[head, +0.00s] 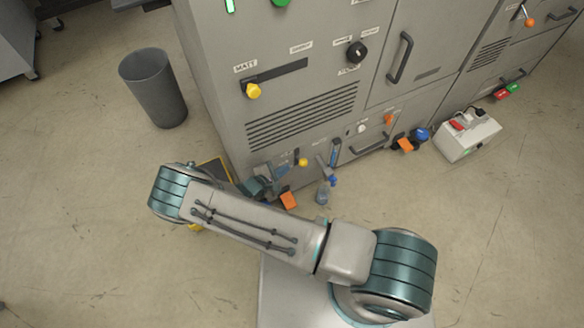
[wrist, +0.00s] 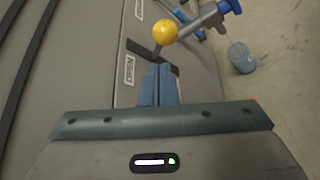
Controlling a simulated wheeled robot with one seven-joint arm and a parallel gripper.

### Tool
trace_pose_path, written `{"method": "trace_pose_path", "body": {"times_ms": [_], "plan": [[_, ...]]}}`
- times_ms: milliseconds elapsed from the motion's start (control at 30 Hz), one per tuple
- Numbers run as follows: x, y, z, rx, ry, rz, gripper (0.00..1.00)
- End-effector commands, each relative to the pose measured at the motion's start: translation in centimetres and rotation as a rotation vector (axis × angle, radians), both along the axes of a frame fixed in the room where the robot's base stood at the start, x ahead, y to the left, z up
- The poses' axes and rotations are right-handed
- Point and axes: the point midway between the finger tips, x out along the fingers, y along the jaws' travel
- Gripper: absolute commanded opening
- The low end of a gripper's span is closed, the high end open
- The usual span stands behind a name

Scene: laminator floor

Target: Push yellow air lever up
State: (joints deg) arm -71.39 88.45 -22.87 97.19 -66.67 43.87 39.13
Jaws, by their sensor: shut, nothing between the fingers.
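The yellow air lever shows in the wrist view as a yellow ball (wrist: 165,33) on a short stem, standing out from a dark slot in the grey cabinet panel. In the head view the small yellow ball (head: 303,162) is low on the cabinet front, just right of my gripper (head: 282,170). In the wrist view my gripper (wrist: 160,76) is shut and empty. Its blue fingertips are close to the lever's stem, below the ball in the picture. I cannot tell whether they touch it. My arm hides part of the lower cabinet in the head view.
A blue-handled valve (wrist: 212,14) sits close beside the lever, with a bluish cup (wrist: 241,57) beyond. Higher on the cabinet is a yellow slider knob (head: 253,91). A grey bin (head: 154,88) stands left and a white box (head: 468,136) right. Open floor lies left.

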Motion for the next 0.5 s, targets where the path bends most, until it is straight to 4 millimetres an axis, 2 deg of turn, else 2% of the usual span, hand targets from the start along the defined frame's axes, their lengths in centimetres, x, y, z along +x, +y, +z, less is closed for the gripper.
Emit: {"method": "trace_pose_path", "body": {"times_ms": [200, 500], "plan": [[-1.1, 1.5, 1.3, 0.002, 0.005, -0.015, 0.00], [-1.3, 1.9, 1.6, 0.002, 0.008, -0.021, 0.00]]}}
